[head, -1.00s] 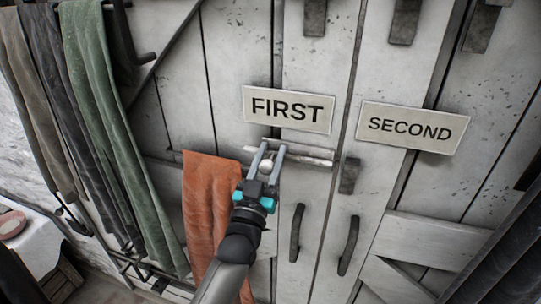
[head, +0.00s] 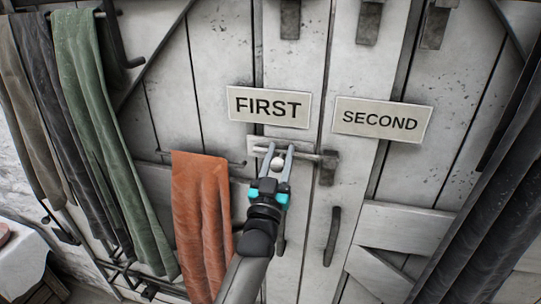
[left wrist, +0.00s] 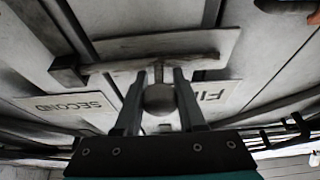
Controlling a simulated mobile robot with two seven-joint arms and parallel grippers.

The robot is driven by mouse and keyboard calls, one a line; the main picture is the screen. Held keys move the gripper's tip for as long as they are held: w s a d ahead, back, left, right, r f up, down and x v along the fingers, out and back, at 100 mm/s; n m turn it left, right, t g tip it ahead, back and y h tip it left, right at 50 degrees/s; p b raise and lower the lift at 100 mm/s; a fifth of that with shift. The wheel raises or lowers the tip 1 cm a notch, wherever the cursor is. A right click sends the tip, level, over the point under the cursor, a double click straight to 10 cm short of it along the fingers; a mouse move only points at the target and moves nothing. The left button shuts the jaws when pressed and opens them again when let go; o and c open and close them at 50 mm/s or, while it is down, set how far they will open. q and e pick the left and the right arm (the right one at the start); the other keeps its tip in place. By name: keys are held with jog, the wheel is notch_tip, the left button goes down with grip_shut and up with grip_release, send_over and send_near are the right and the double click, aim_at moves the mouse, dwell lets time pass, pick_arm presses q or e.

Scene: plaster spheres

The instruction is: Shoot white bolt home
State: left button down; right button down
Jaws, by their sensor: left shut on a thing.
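The pale bolt (head: 312,156) lies across the door under the FIRST sign (head: 269,106). Its right end meets the dark keeper (head: 328,168) at the board seam; how deep it sits there I cannot tell. Its round knob (head: 277,163) is between the fingers of my left gripper (head: 279,152), which is shut on it. In the left wrist view the knob (left wrist: 159,98) sits between the two fingers (left wrist: 158,78), with the bolt plate (left wrist: 170,45) behind and the keeper (left wrist: 68,72) at the left. My right gripper is not in view.
The SECOND sign (head: 381,120) is right of FIRST. An orange cloth (head: 200,220) hangs close left of my arm. A dark pull handle (head: 332,236) is below the keeper. Green (head: 100,130) and grey cloths hang at far left; a dark curtain (head: 475,200) is at right.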

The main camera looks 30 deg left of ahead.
pick_arm(q)
jog(key=shift+w+d+f, duration=0.1)
jog(key=shift+d, duration=0.1)
jog(key=c, duration=0.9)
grip_release()
jog(key=o, duration=0.4)
jog(key=shift+d, duration=0.1)
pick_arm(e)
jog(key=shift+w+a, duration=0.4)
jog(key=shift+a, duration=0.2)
pick_arm(q)
jog(key=shift+s+f, duration=0.1)
jog(key=shift+s, duration=0.15)
jog(key=b+v, duration=0.3)
jog(key=v, duration=1.1)
jog(key=shift+s, duration=0.35)
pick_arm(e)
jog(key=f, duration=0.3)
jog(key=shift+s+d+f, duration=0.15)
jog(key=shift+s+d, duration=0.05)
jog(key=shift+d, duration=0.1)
